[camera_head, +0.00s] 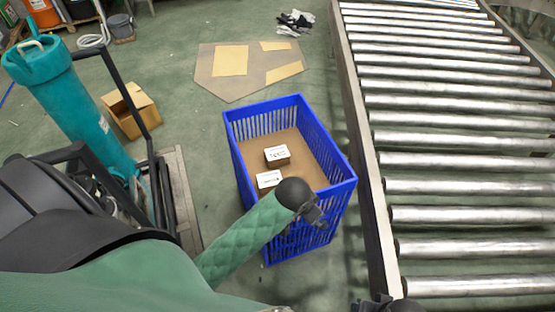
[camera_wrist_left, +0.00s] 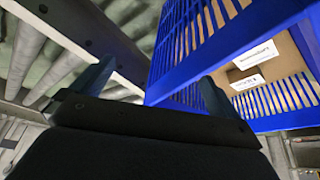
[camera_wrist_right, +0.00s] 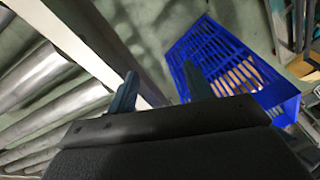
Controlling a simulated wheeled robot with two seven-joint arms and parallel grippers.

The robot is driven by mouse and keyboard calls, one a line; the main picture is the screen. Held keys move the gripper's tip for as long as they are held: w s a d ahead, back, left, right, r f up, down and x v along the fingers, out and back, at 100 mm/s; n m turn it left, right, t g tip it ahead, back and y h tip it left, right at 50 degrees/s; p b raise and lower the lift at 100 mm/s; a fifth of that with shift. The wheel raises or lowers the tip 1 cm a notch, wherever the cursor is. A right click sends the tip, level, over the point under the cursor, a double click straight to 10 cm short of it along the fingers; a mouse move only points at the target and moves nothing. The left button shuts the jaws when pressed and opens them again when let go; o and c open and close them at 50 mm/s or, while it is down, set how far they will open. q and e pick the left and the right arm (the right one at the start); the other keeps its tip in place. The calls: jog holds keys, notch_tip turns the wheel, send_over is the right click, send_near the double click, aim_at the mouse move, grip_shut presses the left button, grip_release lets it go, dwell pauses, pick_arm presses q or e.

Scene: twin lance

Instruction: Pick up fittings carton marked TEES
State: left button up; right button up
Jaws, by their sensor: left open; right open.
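The label print is too small and blurred for me to tell which says TEES. Both show in the left wrist view, one label (camera_wrist_left: 253,54) above the other (camera_wrist_left: 247,82). My left gripper (camera_head: 314,217) is over the crate's near end, open and empty, apart from the cartons; its fingers show in the left wrist view (camera_wrist_left: 155,88). My right gripper (camera_wrist_right: 160,90) is open and empty, low beside the conveyor.
A roller conveyor (camera_head: 450,160) runs along the right, close to the crate (camera_wrist_right: 225,60). At the left are a teal cylinder (camera_head: 75,105) on a cart and an open cardboard box (camera_head: 132,112). Flat cardboard (camera_head: 208,85) and gloves (camera_head: 295,21) lie on the floor beyond.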

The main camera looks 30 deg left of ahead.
pick_arm(q)
jog(key=w+a+r+t+y+b, duration=0.1)
jog(key=w+r, duration=0.1)
jog(key=w, duration=0.6)
jog(key=w+a+r+t, duration=0.1)
jog(key=w+a+r, duration=0.1)
jog(key=w, duration=0.6)
jog(key=n+g+b, duration=0.2)
jog(key=n+g, duration=0.4)
jog(key=n, duration=0.7)
send_over(277, 153)
jog(key=shift+y, duration=0.4)
jog(key=f, duration=1.6)
jog(key=shift+w+d+f, duration=0.15)
jog(key=shift+d, duration=0.1)
jog(key=shift+a+f, duration=0.2)
notch_tip(277, 153, down, 2)
jog(key=shift+f, duration=0.1)
notch_tip(277, 153, down, 4)
jog(key=shift+a+f+p, duration=0.1)
jog(key=shift+a+p, duration=0.05)
jog(key=shift+p, duration=0.2)
jog(key=shift+f, duration=0.5)
jog(key=c, duration=0.9)
pick_arm(e)
jog(key=w+a+f+t+y, duration=0.1)
jog(key=w+a+f, duration=0.1)
jog(key=a+f, duration=0.2)
jog(key=shift+w+a, duration=0.25)
jog(key=shift+a, duration=0.2)
